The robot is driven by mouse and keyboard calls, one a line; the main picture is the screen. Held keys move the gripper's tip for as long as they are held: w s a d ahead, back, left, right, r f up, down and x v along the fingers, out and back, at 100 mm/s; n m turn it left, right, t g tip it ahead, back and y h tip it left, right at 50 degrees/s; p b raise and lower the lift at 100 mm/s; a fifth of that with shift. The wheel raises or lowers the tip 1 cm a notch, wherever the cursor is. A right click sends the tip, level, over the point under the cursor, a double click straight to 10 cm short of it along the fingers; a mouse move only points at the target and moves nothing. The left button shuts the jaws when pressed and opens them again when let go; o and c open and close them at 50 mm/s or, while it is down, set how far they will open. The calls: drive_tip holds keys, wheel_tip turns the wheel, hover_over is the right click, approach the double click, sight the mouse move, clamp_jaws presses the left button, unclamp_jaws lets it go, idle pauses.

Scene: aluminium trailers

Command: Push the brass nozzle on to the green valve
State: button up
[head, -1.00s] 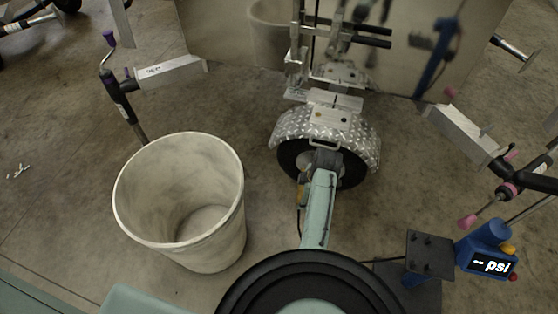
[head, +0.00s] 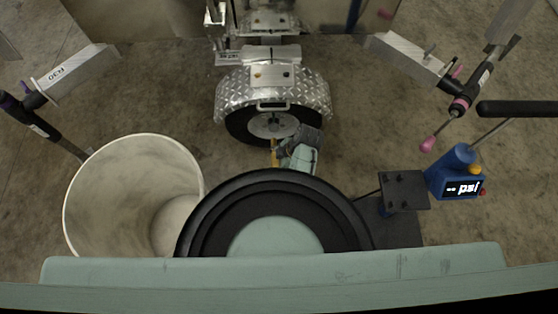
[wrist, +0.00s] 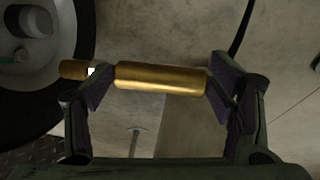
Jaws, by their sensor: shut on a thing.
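The brass nozzle (wrist: 160,79) lies roughly level across the wrist view, between the two dark fingers of my gripper (wrist: 161,90). My gripper is shut on it. Its narrower brass end sticks out past the left finger, close to the tyre and pale wheel hub (wrist: 35,22). A small greenish round piece shows on the hub, but I cannot tell whether it is the green valve. The nozzle end and the hub appear apart. In the head view, my gripper (head: 286,148) is just in front of the wheel (head: 240,126), and the valve cannot be made out.
A white bin (head: 85,215) stands left of my base. A blue gauge unit (head: 457,172) reading "psi" stands at the right. A diamond-plate fender (head: 235,97) covers the wheel's top. Trailer frame parts stand on both sides. Concrete floor is open between bin and wheel.

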drive_tip(key=w+b, duration=0.2)
drive_tip(key=w, duration=0.4)
idle(0.4)
drive_tip(key=shift+p, duration=0.45)
idle(1.5)
drive_tip(key=shift+w+b, duration=0.7)
drive_tip(key=shift+w, duration=0.85)
drive_tip(key=o, duration=1.4)
drive_tip(key=shift+o, duration=0.2)
drive_tip(key=shift+d+r, duration=0.1)
